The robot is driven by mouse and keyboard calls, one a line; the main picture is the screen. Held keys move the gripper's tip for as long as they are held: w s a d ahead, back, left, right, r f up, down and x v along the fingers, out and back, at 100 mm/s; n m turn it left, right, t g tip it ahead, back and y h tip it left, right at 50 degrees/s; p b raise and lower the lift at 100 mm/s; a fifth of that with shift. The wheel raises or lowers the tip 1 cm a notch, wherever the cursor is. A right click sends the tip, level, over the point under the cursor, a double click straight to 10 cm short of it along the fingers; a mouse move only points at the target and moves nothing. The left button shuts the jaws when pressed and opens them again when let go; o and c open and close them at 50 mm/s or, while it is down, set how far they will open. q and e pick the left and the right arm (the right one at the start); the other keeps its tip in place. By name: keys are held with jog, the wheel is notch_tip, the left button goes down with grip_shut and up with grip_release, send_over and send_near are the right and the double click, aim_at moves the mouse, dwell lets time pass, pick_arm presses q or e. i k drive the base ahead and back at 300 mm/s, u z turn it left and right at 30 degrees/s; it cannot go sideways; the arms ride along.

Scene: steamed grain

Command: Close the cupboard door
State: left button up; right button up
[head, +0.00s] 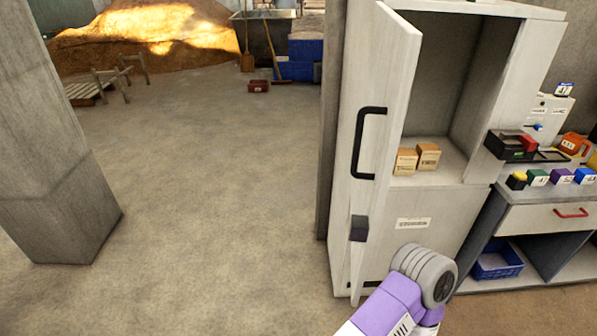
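The pale grey cupboard (435,218) stands right of the middle in the head view. Its cupboard door (385,75) stands open, swung out toward me, with a gap on its right showing the inside. A black bar handle (360,145) is on the door's face. A small dark grey block (358,228) shows at the door's lower part; I cannot tell what it is. One of my arms, purple with a grey joint, reaches in from the bottom in front of the cupboard's lower part. Neither gripper can be made out.
Two small cardboard boxes (417,158) sit on the cupboard shelf. Right of it stands a workbench (545,217) with coloured blocks and a blue bin (497,262) below. A concrete pillar (55,150) stands at the left. The floor (215,200) between pillar and cupboard is clear.

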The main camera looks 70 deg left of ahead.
aim_at(394, 45)
jog(key=k, duration=1)
jog(key=u, duration=1.45)
jog(key=i, duration=1.65)
jog(key=z, duration=0.1)
jog(key=k, duration=0.65)
jog(key=u, duration=0.4)
